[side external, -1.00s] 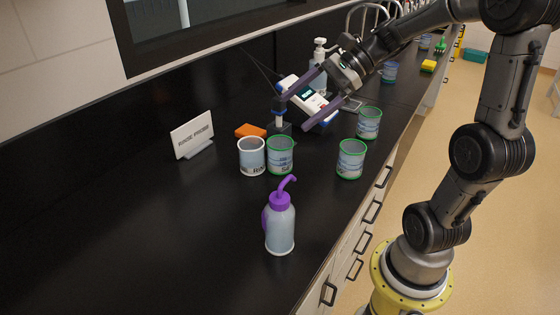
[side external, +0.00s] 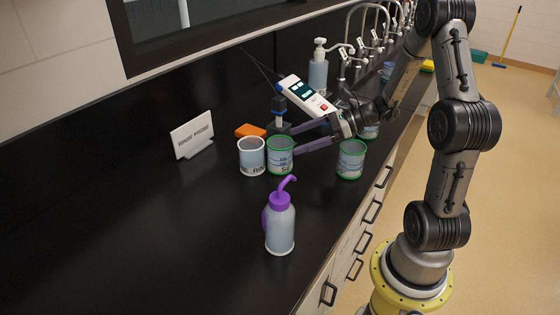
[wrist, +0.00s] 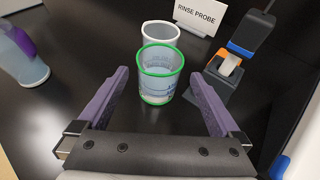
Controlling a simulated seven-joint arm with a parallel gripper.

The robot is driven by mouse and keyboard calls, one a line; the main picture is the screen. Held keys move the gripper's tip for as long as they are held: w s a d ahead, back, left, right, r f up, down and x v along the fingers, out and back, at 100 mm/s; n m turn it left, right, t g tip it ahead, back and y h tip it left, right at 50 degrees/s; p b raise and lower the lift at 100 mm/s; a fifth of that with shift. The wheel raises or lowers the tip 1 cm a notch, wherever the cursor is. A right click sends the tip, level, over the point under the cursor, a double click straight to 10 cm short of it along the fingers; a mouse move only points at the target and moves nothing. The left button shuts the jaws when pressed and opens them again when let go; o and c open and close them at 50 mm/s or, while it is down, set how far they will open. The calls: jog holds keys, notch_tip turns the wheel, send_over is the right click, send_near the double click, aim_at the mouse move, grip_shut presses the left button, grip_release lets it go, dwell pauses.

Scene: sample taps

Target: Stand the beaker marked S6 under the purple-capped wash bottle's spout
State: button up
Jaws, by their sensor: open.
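A green-rimmed beaker (side external: 280,157), whose partly legible mark looks like S6, stands upright on the black bench next to a white-rimmed beaker (side external: 251,157). My gripper (side external: 297,138) is open and low, its purple fingers pointing at the green-rimmed beaker. In the wrist view the green-rimmed beaker (wrist: 160,76) stands ahead of and between the open fingers (wrist: 158,85), with nothing held. The purple-capped wash bottle (side external: 280,229) stands upright nearer the camera, its purple spout (side external: 288,183) bent over to the upper right. No beaker is under the spout.
The bench left of the wash bottle is clear.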

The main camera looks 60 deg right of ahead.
aim_at(268, 143)
jog(key=shift+x, duration=3.15)
jog(key=c, duration=1.5)
jog(key=shift+o, duration=0.2)
jog(key=shift+r, duration=0.15)
jog(key=shift+r, duration=1.05)
jog(key=shift+s+a+r, duration=1.7)
jog(key=shift+s+r, duration=3.5)
jog(key=shift+s, duration=1.25)
jog(key=shift+s+a+f+n+g+y, duration=0.15)
jog(key=shift+a+f+n+g+y, duration=0.5)
jog(key=shift+a+f, duration=1.3)
jog(key=shift+s+a+f+n+g+y, duration=0.2)
jog(key=shift+a+f+n+g+y, duration=0.55)
jog(key=shift+a+f, duration=1.15)
jog(key=shift+s+a+f+n+g+y, duration=0.15)
jog(key=shift+a+f+n+g+y, duration=0.25)
jog(key=shift+a+f+n, duration=1.4)
